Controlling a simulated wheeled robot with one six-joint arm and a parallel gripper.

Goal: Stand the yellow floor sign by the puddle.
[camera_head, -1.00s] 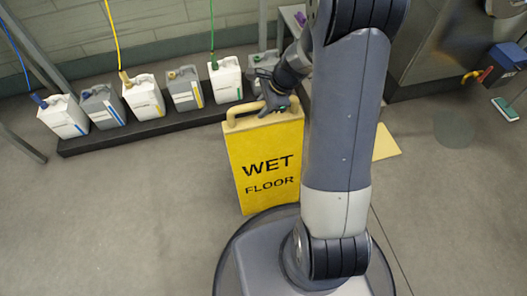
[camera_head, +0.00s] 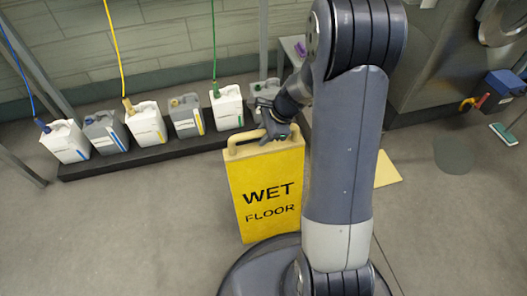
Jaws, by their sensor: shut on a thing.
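The yellow floor sign (camera_head: 265,190) reads "WET FLOOR" and is upright in front of my base, its lettered face towards the camera. My gripper (camera_head: 274,135) is shut on the handle at its top. I cannot tell whether the sign's lower edge touches the floor; my round base hides part of the ground there. A dark roundish patch, which looks like the puddle (camera_head: 453,155), lies on the grey floor at the right, well apart from the sign. My arm stands between them in the picture.
Several canisters (camera_head: 147,124) stand on a low dark plinth (camera_head: 100,163) along the back wall. A flat yellow piece (camera_head: 386,171) lies right of my arm. Floor around the puddle looks clear.

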